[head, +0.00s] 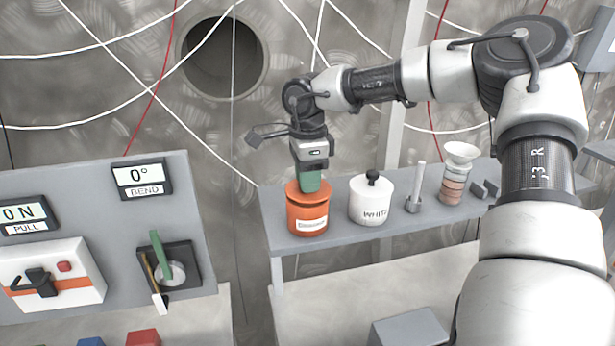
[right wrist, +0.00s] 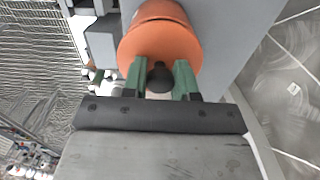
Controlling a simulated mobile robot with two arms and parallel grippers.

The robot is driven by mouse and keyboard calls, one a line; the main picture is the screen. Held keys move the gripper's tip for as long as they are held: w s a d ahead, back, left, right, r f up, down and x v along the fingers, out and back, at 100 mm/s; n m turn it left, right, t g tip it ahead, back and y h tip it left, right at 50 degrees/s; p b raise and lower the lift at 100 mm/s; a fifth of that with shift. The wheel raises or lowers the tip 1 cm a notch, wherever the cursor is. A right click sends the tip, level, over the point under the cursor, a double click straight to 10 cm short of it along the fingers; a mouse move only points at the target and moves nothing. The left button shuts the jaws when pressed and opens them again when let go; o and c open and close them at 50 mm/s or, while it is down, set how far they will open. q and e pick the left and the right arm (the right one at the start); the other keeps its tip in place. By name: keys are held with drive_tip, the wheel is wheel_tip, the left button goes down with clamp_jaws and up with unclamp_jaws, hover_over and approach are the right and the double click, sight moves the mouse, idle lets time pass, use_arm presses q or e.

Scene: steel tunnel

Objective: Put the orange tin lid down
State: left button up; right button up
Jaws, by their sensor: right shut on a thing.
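An orange tin (head: 307,218) with a pale label stands at the left end of a narrow grey shelf (head: 345,238). My right gripper (head: 311,182) points down at the top of the tin. In the right wrist view its two green fingers (right wrist: 160,80) are shut on the dark knob (right wrist: 160,77) of the orange tin lid (right wrist: 158,42). The lid is at the tin's top; whether it rests fully on the rim I cannot tell. My left gripper is not in view.
To the right on the shelf stand a white tin (head: 371,203) with a black knob, a small grey holder with a stick (head: 416,192), and a stack of rings under a funnel (head: 457,175). A control panel (head: 100,235) stands at the left, with a gap before the shelf.

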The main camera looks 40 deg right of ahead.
drive_tip(key=shift+f, duration=0.3)
drive_tip(key=o, duration=0.9)
drive_tip(key=shift+r, duration=0.1)
drive_tip(key=shift+r+p, duration=0.45)
drive_tip(key=shift+r, duration=0.05)
wheel_tip(320, 180, up, 12)
drive_tip(key=shift+r+b, duration=0.1)
drive_tip(key=shift+b, duration=1.15)
